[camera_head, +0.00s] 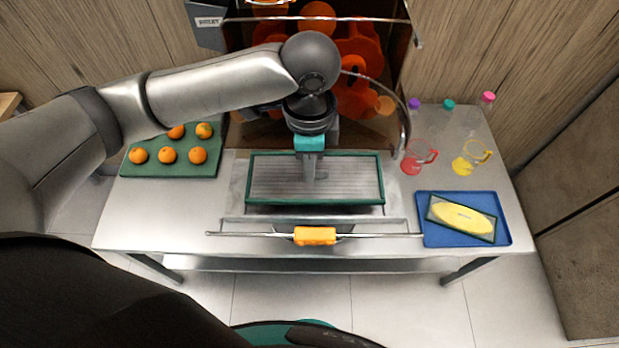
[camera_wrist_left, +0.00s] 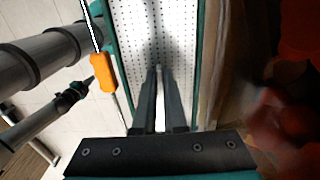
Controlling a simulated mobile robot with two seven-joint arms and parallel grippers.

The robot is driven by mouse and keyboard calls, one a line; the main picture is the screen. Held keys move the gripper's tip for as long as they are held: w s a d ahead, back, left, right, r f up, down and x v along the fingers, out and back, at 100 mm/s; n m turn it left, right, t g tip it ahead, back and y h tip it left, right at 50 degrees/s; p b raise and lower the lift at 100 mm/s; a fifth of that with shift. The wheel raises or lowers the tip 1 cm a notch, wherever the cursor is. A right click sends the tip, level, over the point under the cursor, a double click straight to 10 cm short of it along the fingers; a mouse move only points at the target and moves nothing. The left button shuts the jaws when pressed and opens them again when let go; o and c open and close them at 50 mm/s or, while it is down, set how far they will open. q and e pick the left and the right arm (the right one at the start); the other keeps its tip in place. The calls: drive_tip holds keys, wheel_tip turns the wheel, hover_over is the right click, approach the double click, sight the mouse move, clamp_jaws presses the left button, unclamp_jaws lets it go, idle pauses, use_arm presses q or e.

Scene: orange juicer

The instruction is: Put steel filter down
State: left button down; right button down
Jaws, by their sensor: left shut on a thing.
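The steel filter (camera_head: 346,181) is a rectangular perforated tray with a dark green rim. It lies level at the top middle of the table, behind the orange-handled bar. My left gripper (camera_head: 310,180) points down over its middle and is shut on it. In the left wrist view its fingers (camera_wrist_left: 158,100) reach down over the white perforated surface of the steel filter (camera_wrist_left: 131,42), with a thin part between the tips. Whether the filter touches its support below is hard to tell. My right gripper is not recognizable in either view.
An orange handle (camera_head: 315,236) on a bar stands in front. A green tray of oranges (camera_head: 139,170) is at left. A red jug (camera_head: 413,163) and a yellow jug (camera_head: 464,166) stand at right, behind a blue tray (camera_head: 432,240). The juicer (camera_head: 360,100) rises behind.

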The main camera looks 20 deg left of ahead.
use_arm(q)
drive_tip(key=shift+f, duration=2.35)
drive_tip(key=shift+f, duration=0.1)
drive_tip(key=c, duration=1)
unclamp_jaws()
wheel_tip(320, 180, up, 12)
drive_tip(key=shift+r, duration=0.15)
